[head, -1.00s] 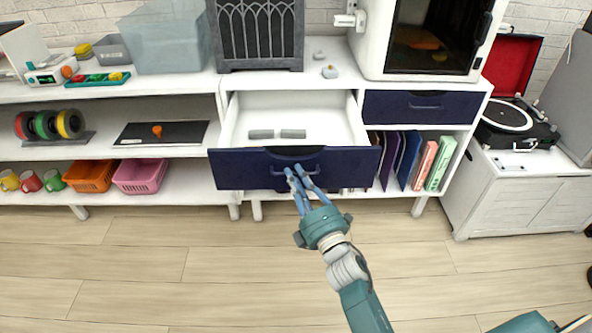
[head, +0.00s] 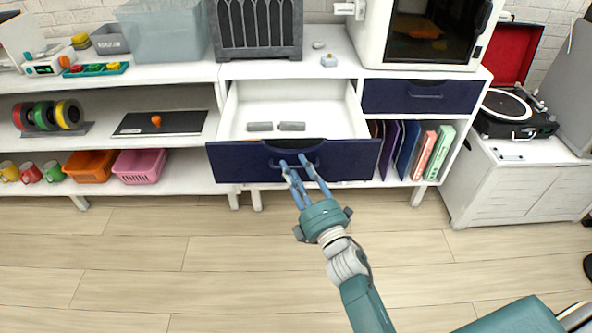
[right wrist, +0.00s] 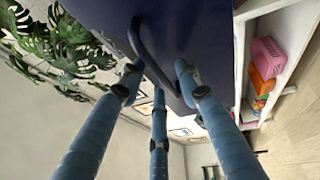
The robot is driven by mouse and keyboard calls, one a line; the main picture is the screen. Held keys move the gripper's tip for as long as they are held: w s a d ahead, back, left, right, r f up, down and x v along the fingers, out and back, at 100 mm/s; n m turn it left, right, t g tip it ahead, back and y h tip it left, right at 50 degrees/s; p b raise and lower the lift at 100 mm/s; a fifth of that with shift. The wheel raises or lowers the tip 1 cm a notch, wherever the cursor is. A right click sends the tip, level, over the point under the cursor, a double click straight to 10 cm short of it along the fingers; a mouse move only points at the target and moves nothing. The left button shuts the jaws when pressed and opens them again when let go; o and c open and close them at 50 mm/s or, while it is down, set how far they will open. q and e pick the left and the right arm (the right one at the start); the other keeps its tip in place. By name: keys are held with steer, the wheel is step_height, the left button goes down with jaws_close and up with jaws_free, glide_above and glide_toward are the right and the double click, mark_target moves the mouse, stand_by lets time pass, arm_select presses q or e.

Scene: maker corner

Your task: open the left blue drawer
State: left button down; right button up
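The left blue drawer (head: 232,164) is pulled well out of the white cabinet, and its white inside shows in the head view. Its dark handle (head: 275,163) is in the middle of the front; the handle also shows in the right wrist view (right wrist: 146,52). My right gripper (head: 304,165) is at the handle with its blue fingers spread apart. In the right wrist view the open fingers (right wrist: 156,82) are around or just in front of the handle, not clamped on it. Whether a fingertip touches it is unclear. My left gripper is out of view.
The right blue drawer (head: 420,96) is shut. Books (head: 424,157) stand beneath it. A record player (head: 506,108) stands at the right. Shelves with baskets (head: 139,167) are at the left. The wooden floor in front is clear.

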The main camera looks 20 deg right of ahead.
steer(key=v, duration=1.2)
